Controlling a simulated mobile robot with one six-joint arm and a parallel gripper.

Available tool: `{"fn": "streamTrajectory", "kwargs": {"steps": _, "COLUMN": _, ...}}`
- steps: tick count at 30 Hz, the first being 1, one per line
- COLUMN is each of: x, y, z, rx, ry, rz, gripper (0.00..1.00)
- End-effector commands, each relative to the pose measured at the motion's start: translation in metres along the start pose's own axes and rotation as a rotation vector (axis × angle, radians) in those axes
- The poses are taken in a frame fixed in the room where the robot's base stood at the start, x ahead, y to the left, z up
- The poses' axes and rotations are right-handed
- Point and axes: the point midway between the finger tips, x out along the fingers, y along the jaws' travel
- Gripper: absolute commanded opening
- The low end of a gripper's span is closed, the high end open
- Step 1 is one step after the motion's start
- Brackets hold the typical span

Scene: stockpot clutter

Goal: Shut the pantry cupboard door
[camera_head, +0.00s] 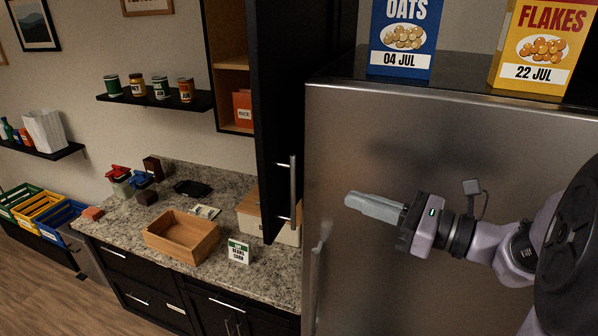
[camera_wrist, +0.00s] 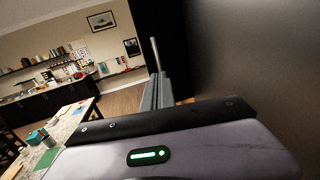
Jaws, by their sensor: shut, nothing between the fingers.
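The pantry cupboard door (camera_head: 278,110) is a tall black panel with a vertical metal handle (camera_head: 293,190). It stands open, swung out from the wooden-lined cupboard (camera_head: 231,60) above the counter, whose shelves show to its left. My gripper (camera_head: 348,201) is shut and empty, in front of the steel fridge and to the right of the door, its fingers pointing left toward the door and apart from it. In the wrist view the grey fingers (camera_wrist: 156,92) point ahead, with the dark door (camera_wrist: 163,40) and its handle (camera_wrist: 155,54) beyond them.
The steel fridge (camera_head: 400,130) stands close behind my arm, with a blue oats box (camera_head: 400,35) and a yellow flakes box (camera_head: 540,45) on top. Below the door, the granite counter (camera_head: 265,275) holds a wooden tray (camera_head: 182,250), a small sign (camera_head: 239,251) and a bread box (camera_head: 250,218).

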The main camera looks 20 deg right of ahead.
Motion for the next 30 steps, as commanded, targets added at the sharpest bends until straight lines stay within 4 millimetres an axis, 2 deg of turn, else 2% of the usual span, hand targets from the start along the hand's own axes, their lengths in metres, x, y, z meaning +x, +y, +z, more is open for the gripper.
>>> {"fn": "streamTrajectory", "kwargs": {"steps": 9, "x": 0.07, "y": 0.003, "z": 0.002, "rx": 0.002, "ry": 0.003, "rz": 0.006, "gripper": 0.0}}
{"fn": "streamTrajectory", "kwargs": {"steps": 15, "x": 0.098, "y": 0.002, "z": 0.001, "rx": 0.0, "ry": 0.004, "rz": 0.004, "gripper": 0.0}}
{"fn": "streamTrajectory", "kwargs": {"steps": 20, "x": 0.106, "y": 0.002, "z": 0.0, "rx": -0.001, "ry": 0.004, "rz": 0.003, "gripper": 0.0}}
{"fn": "streamTrajectory", "kwargs": {"steps": 30, "x": 0.106, "y": 0.002, "z": -0.001, "rx": -0.001, "ry": 0.004, "rz": 0.002, "gripper": 0.0}}
